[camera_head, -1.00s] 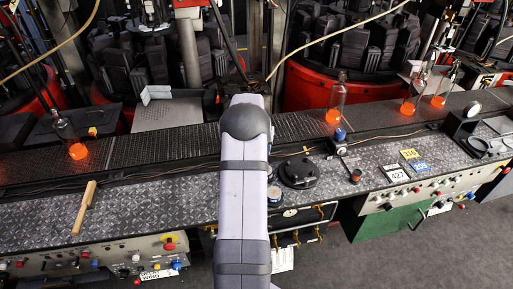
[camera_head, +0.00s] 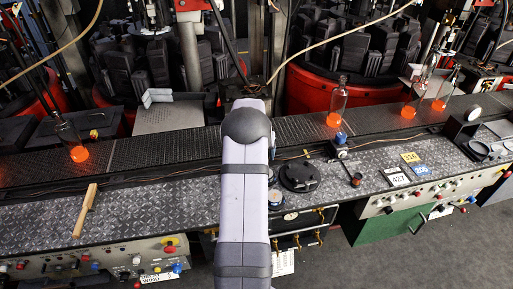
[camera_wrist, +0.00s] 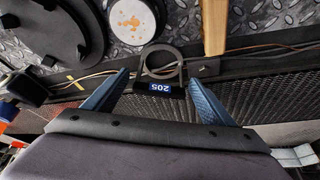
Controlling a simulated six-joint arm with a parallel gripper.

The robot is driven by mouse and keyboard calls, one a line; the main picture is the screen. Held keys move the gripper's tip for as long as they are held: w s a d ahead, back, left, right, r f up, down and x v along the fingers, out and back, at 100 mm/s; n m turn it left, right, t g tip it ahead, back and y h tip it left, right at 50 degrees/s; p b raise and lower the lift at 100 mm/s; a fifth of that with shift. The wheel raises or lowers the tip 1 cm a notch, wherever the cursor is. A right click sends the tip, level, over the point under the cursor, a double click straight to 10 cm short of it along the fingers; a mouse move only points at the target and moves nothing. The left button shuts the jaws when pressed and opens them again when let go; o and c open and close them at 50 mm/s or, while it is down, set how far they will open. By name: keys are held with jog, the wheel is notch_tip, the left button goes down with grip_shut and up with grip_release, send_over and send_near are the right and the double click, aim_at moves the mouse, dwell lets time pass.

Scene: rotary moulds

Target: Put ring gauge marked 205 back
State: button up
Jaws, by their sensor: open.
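The ring gauge (camera_wrist: 177,55) is a dark thin ring with a small blue tag reading 205, in the wrist view. It is at the edge of the diamond-plate bench by the perforated conveyor strip. My gripper (camera_wrist: 158,77) is open, with its blue fingers to the left and right of the tag; I cannot tell whether they touch it. In the head view my arm covers the centre, and my fingers and this ring are hidden behind it.
A wooden handle (camera_wrist: 215,28), a stained round pot (camera_wrist: 137,22) and a black disc (camera_wrist: 52,30) lie close to the ring. A cable runs along the bench. Glowing bottles (camera_head: 334,119) stand on the conveyor. A dark open tray (camera_head: 462,130) with round items is at the right.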

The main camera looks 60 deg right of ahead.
jog(key=b+v, duration=0.3)
jog(key=v, duration=0.9)
jog(key=shift+b, duration=0.35)
jog(key=shift+w, duration=0.1)
jog(key=w+a+f+n+y, duration=0.1)
jog(key=w+a+n, duration=0.2)
jog(key=a, duration=1)
jog(key=w+a+f+n+y, duration=0.1)
jog(key=w+a+f+n, duration=0.15)
jog(key=a, duration=0.95)
jog(key=s+a+f+n+g+y, duration=0.1)
jog(key=s+a+n, duration=0.3)
jog(key=a, duration=0.7)
jog(key=s+a+f+n+y, duration=0.1)
jog(key=s+a+f+n, duration=0.2)
jog(key=s+a, duration=0.5)
jog(key=a+n, duration=0.1)
jog(key=a, duration=0.2)
jog(key=shift+s+a+f+g, duration=0.2)
jog(key=shift+a+f+g, duration=0.1)
jog(key=shift+g, duration=0.1)
